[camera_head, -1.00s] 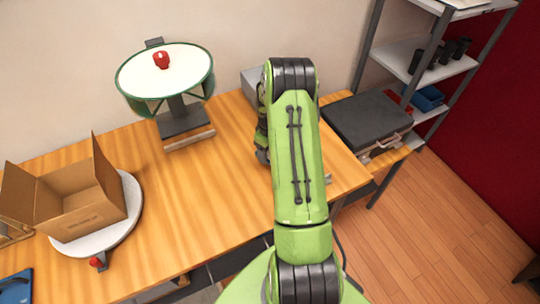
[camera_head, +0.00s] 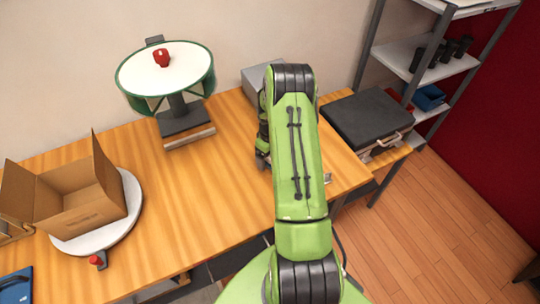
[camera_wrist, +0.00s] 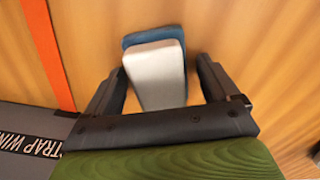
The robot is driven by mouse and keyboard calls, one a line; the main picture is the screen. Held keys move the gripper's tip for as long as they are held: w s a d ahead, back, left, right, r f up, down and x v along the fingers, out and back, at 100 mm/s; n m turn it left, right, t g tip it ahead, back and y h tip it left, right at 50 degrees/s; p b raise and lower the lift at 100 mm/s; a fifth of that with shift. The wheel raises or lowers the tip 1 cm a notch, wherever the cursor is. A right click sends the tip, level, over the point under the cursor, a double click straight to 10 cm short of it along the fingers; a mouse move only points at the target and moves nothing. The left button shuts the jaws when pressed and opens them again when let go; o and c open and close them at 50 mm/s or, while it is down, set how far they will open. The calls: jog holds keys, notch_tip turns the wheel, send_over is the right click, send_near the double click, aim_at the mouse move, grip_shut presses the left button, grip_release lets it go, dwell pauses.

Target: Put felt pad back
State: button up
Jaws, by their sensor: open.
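In the wrist view, a block-shaped pad (camera_wrist: 157,78), white on its near face with a blue layer behind, is on the wooden table top. I take it for the felt pad. My gripper (camera_wrist: 162,64) is open, with one black finger on each side of the pad. A gap shows on the right side; the left finger is closer to the pad. I cannot tell whether either finger touches it. In the head view, my arm hides the pad and most of the gripper.
An orange strip (camera_wrist: 48,55) and dark lettered strap (camera_wrist: 30,143) lie left in the wrist view. In the head view, an open cardboard box (camera_head: 80,205) stands on a white turntable (camera_head: 132,215). A round white-topped stand (camera_head: 185,70) is behind; a dark case (camera_head: 367,122) is right. The middle table is clear.

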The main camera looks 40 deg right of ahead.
notch_tip(320, 180, up, 12)
jog(key=s+a+r+t+h, duration=0.1)
jog(key=s+a+r+t, duration=0.15)
jog(key=a+r, duration=1.25)
jog(key=s+a+r+t, duration=0.1)
jog(key=s+a+r, duration=0.2)
jog(key=s+a, duration=0.2)
jog(key=s+a+r+m+t+y, duration=0.1)
jog(key=s+a, duration=0.5)
jog(key=s, duration=0.6)
notch_tip(320, 180, up, 2)
jog(key=shift+s+r+t, duration=0.2)
jog(key=shift+s+t, duration=0.05)
jog(key=shift+t, duration=0.3)
